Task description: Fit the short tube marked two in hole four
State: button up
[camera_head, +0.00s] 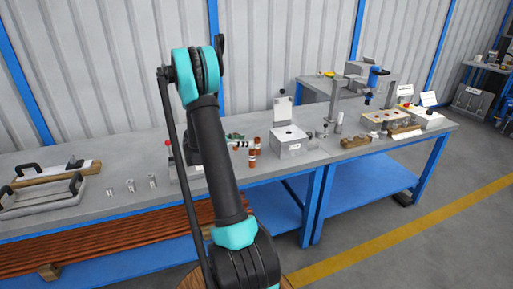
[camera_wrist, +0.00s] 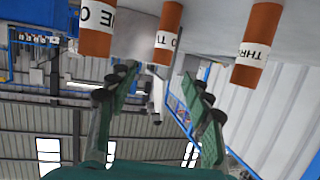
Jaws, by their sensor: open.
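Three orange-brown tubes with white printed bands show in the wrist view. The middle tube (camera_wrist: 168,32) has letters that fit "TWO", the left tube (camera_wrist: 97,28) fits "ONE", and the right tube (camera_wrist: 257,45) reads "THR". My gripper (camera_wrist: 160,75) is open and empty, its green fingers pointing toward the middle tube, which lies beyond the tips. In the head view my gripper (camera_head: 235,137) is mostly behind my arm, beside the orange-brown tubes (camera_head: 254,150). A grey box (camera_head: 291,143) with a pale top and a dark spot stands right of them. Hole four cannot be identified.
The grey bench (camera_head: 130,205) carries small metal cylinders (camera_head: 131,186) and handled trays (camera_head: 45,195) at left. A white sign (camera_head: 283,109) stands behind the box. A blue-and-grey device (camera_head: 370,85) and wooden blocks (camera_head: 404,131) are at right.

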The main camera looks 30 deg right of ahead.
jog(key=x, duration=0.8)
jog(key=shift+w+d+f, duration=0.2)
jog(key=shift+d, duration=0.2)
grip_shut()
